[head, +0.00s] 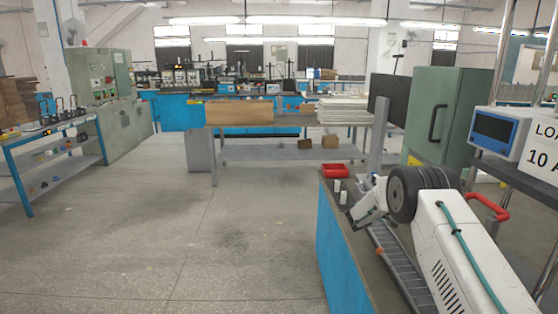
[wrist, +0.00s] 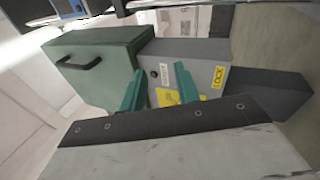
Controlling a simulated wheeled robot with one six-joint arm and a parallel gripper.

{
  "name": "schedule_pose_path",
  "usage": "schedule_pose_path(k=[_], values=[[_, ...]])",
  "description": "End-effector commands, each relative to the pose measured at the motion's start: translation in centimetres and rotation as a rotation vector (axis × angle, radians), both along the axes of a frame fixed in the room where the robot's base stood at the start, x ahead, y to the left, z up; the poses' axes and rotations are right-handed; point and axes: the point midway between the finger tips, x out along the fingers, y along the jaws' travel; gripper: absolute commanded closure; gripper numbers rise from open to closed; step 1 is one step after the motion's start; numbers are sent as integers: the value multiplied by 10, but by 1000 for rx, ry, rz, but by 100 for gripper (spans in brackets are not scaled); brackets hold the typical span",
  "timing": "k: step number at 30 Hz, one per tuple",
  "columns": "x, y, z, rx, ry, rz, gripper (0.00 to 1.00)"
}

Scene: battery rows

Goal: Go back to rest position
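My gripper (wrist: 160,84) shows in the wrist view as two teal fingers standing apart, with nothing between them. Behind them is a grey box with small labels and a yellow "LOCK" sticker. In the head view my white arm folds low over the blue-sided bench at the right, and the gripper's fingers cannot be made out there. Two small white cylinders (head: 340,192) stand on the bench just left of my arm. A red bin (head: 335,171) sits behind them.
A green cabinet (head: 446,118) stands behind the bench; a green cabinet (wrist: 95,65) also fills the wrist view's left. A scale (head: 497,132) and a "LOA… 10" sign (head: 542,150) are at the right. The floor at left centre is clear.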

Motion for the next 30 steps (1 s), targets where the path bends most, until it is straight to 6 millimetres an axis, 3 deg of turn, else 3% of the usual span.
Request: schedule_pose_path(k=[7, 11, 15, 21, 30], values=[[-35, -11, 58, 144, 7, -99, 68], [-72, -15, 97, 275, 17, -170, 68], [-125, -13, 135, 445, 28, -242, 68], [-209, 1, 173, 698, 35, -307, 68], [-341, 44, 195, 1093, 29, -328, 68]])
